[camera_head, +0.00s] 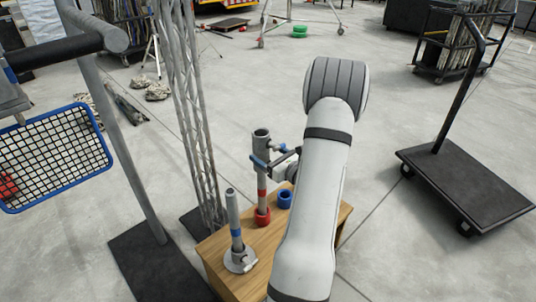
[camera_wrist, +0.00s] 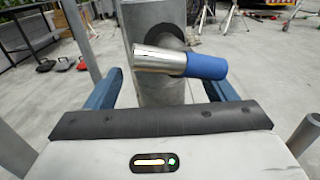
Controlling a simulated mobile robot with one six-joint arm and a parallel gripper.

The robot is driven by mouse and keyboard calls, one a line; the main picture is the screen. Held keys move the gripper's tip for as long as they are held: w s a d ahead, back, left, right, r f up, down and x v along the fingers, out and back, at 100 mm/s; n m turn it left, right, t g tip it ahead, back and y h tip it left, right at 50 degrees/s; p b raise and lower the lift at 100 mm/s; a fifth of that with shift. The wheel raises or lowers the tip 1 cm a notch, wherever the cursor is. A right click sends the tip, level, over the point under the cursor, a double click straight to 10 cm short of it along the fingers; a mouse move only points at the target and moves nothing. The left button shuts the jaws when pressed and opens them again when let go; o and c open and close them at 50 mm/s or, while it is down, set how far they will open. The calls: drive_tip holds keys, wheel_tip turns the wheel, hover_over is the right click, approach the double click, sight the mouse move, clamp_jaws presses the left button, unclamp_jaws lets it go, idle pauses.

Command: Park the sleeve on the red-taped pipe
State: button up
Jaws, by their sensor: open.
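The grey sleeve (camera_head: 262,150) stands upright, apparently around the upper part of the red-taped pipe (camera_head: 262,193). Its dark open top faces up, and the red band shows below it. In the wrist view, the sleeve (camera_wrist: 160,92) is a grey tube with a chrome side stub (camera_wrist: 158,59) ending in a blue grip (camera_wrist: 207,66). My gripper (camera_wrist: 163,92) is open, with one blue finger on each side of the sleeve and a clear gap at the right finger. In the head view, my arm partly hides my gripper (camera_head: 264,161).
The pipes stand on a wooden box (camera_head: 215,257). A blue-taped pipe (camera_head: 235,220) is at its front left. A red ring (camera_head: 262,216) and a blue ring (camera_head: 285,199) sit there too. A lattice truss (camera_head: 190,110) rises at left; a cart (camera_head: 465,185) stands right.

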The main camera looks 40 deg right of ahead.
drive_tip(key=s+p, duration=0.1)
drive_tip(key=s, duration=0.6)
drive_tip(key=shift+s+d, duration=0.3)
drive_tip(key=shift+s, duration=0.1)
drive_tip(key=shift+s, duration=0.1)
